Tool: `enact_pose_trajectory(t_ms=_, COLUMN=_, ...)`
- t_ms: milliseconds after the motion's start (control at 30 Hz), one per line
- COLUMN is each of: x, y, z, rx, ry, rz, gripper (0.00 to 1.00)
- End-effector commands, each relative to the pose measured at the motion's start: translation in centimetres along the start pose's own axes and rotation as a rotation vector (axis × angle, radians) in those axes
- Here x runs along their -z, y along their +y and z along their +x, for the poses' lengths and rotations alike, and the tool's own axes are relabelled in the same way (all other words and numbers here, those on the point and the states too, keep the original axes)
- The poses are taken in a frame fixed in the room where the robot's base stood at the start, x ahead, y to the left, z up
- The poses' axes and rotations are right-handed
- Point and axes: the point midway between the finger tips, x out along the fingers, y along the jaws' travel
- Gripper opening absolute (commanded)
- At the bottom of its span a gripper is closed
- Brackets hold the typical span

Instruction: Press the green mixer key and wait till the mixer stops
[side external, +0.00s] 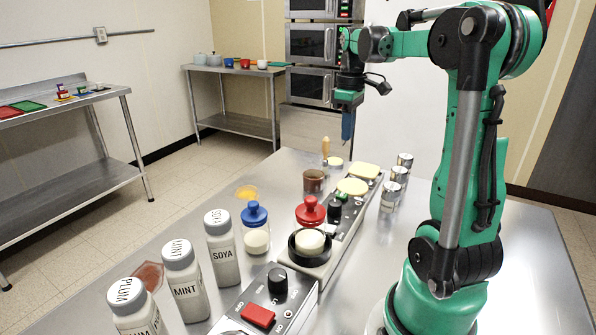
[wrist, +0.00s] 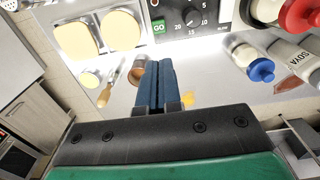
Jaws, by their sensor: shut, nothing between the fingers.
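The green key marked GO (wrist: 159,27) sits on a dark control panel (wrist: 200,38) with a numbered dial, in the wrist view. In the side view the same unit is a long low console (side external: 350,220) with a black knob (side external: 335,208); I cannot clearly make out the key there. My gripper (wrist: 158,68) is shut and empty, its blue fingers close together, with the tips short of the panel in the wrist view. In the side view my gripper (side external: 348,138) points down, above the console's far end and apart from it. Whether the mixer is running cannot be told.
Cream pads (side external: 353,186) lie on the console. A red lid (side external: 311,211), brown mug (side external: 314,182), wooden handle (side external: 326,147), blue-lidded jar (side external: 255,217) and several cans (side external: 390,196) stand around. Labelled bottles (side external: 221,249) and a red-switch box (side external: 258,316) are at the front.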

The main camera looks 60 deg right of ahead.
Motion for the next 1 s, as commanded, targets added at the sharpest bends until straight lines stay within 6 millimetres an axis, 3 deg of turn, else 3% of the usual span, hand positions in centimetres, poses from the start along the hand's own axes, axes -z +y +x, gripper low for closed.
enact_pose_trajectory(t_ms=600, x=0.0, y=0.0, z=10.5, rx=-0.001, ry=0.000, rz=0.000, gripper=0.00)
enact_pose_trajectory(t_ms=800, x=0.0, y=0.0, z=12.7, rx=-0.001, ry=0.001, rz=0.000, gripper=0.00)
enact_pose_trajectory(t_ms=1000, x=0.0, y=0.0, z=13.4, rx=-0.001, ry=0.001, rz=0.000, gripper=0.00)
